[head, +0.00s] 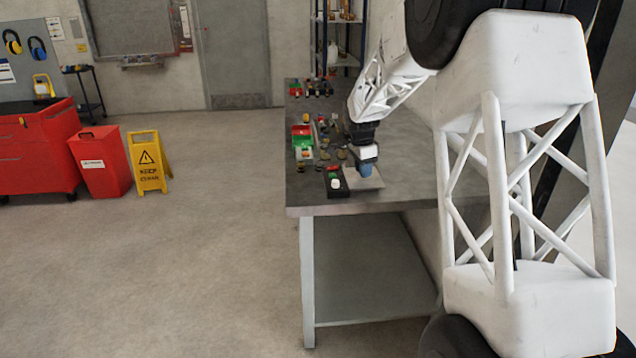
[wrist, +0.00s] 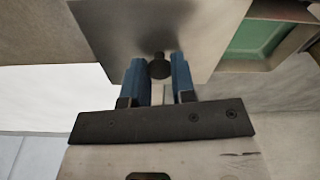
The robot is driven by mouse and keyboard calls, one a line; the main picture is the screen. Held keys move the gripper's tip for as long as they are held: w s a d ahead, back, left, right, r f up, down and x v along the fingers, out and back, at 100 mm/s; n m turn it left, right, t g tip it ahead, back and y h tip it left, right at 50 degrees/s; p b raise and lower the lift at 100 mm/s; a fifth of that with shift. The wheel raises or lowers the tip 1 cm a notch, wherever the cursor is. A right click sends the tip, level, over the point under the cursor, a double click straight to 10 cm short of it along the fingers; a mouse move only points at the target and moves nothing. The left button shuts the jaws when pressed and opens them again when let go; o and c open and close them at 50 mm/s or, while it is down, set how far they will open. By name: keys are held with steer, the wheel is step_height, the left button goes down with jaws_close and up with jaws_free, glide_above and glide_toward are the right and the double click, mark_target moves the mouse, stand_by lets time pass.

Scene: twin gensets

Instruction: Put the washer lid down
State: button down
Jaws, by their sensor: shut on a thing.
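The washer lid (wrist: 125,35) is a flat grey metal plate with a dark round knob (wrist: 158,66), in the upper middle of the wrist view. My gripper (wrist: 158,80) has blue fingers either side of the knob and is shut on it. In the head view my gripper (head: 366,167) is low over the near part of the workbench, with the flat lid (head: 370,183) just beneath it. I cannot tell whether the lid touches the bench top or hangs just above it.
The workbench (head: 412,188) carries several small parts farther back and a black control box (head: 335,183) with buttons left of my gripper. A green-lined recess (wrist: 262,38) with a pale rim lies right of the lid in the wrist view. The bench's front edge is close.

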steer(key=a+f, duration=0.3)
steer(key=a, duration=0.5)
steer(key=a+f, duration=0.2)
steer(key=a, duration=0.6)
steer(key=shift+s+f, duration=0.35)
steer(key=shift+f, duration=0.05)
steer(key=shift+w, duration=0.15)
glide_above(306, 186)
steer(key=shift+a+f, duration=0.35)
steer(key=shift+f, duration=0.4)
steer(key=shift+f, duration=0.1)
steer(key=shift+f, duration=1.65)
steer(key=shift+f, duration=0.1)
steer(key=c, duration=0.9)
jaws_free()
steer(key=shift+c, duration=0.2)
